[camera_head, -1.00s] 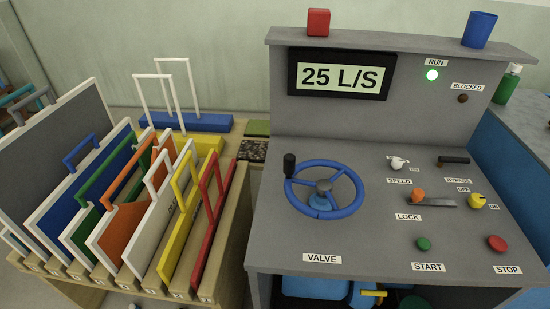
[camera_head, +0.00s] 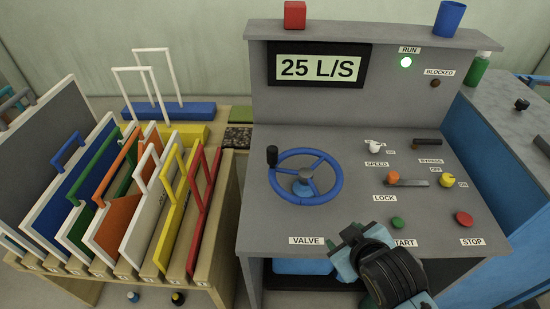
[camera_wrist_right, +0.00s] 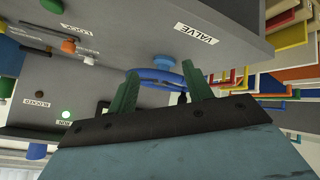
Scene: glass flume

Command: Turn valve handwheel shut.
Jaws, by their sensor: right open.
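The blue valve handwheel (camera_head: 338,184) lies on the grey console's sloping top, above the VALVE label (camera_head: 306,241). Its black crank knob (camera_head: 272,156) stands at the wheel's upper left. The display (camera_head: 319,65) reads 25 L/S. My right arm reaches in at the lower right of the head view, over the console's front edge. My right gripper (camera_wrist_right: 160,84) is open and empty, its two green fingers apart. In the right wrist view the handwheel (camera_wrist_right: 148,75) shows beyond and between the fingers, with no visible contact. My left gripper is not in view.
The console carries SPEED, BYPASS and LOCK controls, a green START button (camera_head: 397,223) and a red STOP button (camera_head: 464,219). The RUN lamp (camera_head: 406,62) is lit. A wooden rack (camera_head: 222,246) of coloured framed panels stands close on the left.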

